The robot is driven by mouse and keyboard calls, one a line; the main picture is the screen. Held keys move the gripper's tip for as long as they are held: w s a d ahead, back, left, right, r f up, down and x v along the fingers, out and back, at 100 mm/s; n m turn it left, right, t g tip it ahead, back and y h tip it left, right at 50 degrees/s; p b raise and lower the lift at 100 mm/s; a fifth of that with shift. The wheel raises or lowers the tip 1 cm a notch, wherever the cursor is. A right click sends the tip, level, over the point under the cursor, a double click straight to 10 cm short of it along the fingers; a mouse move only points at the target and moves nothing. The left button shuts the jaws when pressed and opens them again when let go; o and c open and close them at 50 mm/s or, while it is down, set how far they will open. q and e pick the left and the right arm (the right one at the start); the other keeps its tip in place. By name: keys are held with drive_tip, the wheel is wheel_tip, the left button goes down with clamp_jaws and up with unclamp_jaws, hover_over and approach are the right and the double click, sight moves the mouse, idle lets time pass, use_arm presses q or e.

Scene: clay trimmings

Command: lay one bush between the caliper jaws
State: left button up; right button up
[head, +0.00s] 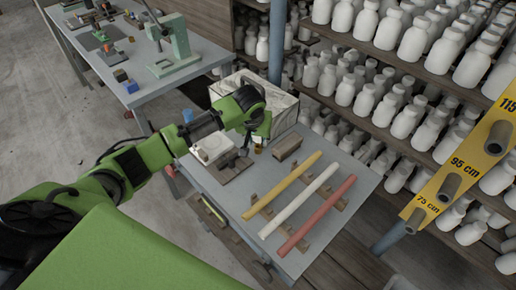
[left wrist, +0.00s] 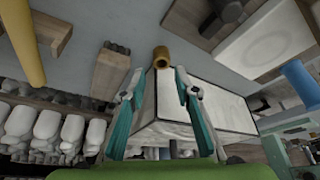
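A small brass-coloured bush (head: 259,149) stands on the grey table near its back edge. In the left wrist view the bush (left wrist: 161,57) shows its round hollow end, just beyond the fingertips and between their lines. My left gripper (head: 262,132) is above and beside it; in its wrist view the teal-padded fingers (left wrist: 160,78) are spread apart with nothing between them. A dark tool on a wooden board (head: 232,167), left of the bush, may be the caliper; its jaws cannot be made out. My right gripper is out of view.
A wooden block (head: 287,147) stands right of the bush. A white device (head: 212,148) and a blue cylinder (head: 187,116) are to the left. Yellow, white and red rods (head: 314,203) lie across the front. A marbled box (head: 281,104) stands behind; shelves of white bottles rise beyond.

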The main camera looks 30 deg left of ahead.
sight(258, 153)
use_arm(q)
drive_tip(key=shift+s+p+x, duration=0.1)
drive_tip(key=shift+p+x, duration=0.2)
drive_tip(key=shift+x, duration=1.15)
drive_tip(key=shift+s+p+x, duration=0.15)
drive_tip(key=shift+p+x, duration=0.1)
drive_tip(key=shift+x, duration=1.2)
drive_tip(key=shift+a, duration=0.1)
clamp_jaws()
